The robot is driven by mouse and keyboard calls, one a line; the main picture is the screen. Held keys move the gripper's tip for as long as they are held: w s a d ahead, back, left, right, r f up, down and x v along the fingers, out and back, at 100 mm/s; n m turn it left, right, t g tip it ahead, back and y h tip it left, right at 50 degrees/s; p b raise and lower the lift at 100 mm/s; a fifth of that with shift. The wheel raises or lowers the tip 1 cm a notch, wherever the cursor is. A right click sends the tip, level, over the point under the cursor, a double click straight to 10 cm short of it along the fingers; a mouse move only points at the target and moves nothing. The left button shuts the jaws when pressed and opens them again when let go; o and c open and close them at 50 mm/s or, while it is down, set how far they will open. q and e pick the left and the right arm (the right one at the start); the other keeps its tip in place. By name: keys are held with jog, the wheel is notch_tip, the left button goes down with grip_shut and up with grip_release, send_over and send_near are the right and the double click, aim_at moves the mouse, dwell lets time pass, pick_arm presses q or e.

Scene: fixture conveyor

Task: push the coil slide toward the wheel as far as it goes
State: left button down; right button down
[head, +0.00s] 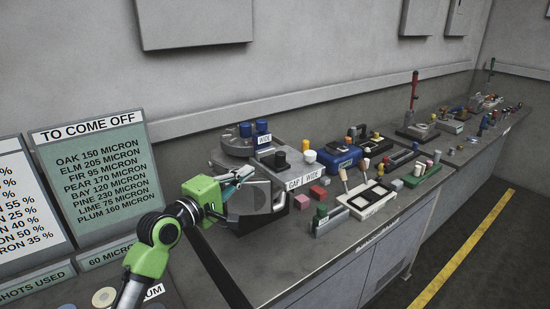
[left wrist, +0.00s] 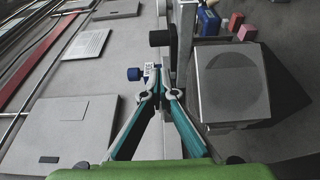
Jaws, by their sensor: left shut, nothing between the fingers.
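A grey machine (head: 225,160) stands on the near bench, with labels reading WIDE (head: 263,139) and GAP | WIDE (head: 301,180). A black knob (head: 281,159) stands on its top; it also shows in the left wrist view (left wrist: 160,38). A block with a round grey face, perhaps the wheel (left wrist: 232,85), lies right of the fingers in the left wrist view. I cannot tell which part is the coil slide. My left gripper (head: 247,172) is shut and empty at the machine's near left side; its teal fingers meet at the tips (left wrist: 158,90). My right gripper is out of view.
Blue knobs (head: 246,129) sit on the machine's back. A blue device (head: 340,157), a white-rimmed tray (head: 369,213) and several small blocks crowd the bench to the right. Boards with text (head: 95,170) stand at left. The bench's front strip (head: 290,265) is clear.

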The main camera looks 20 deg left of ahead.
aim_at(270, 170)
pick_arm(q)
jog(key=p+x, duration=0.2)
jog(key=x, duration=0.6)
jog(key=shift+w+r, duration=0.1)
jog(key=shift+x, duration=0.9)
jog(key=shift+d+p, duration=0.25)
jog(key=shift+p, duration=0.45)
jog(key=shift+s+d, duration=0.15)
jog(key=shift+s, duration=0.25)
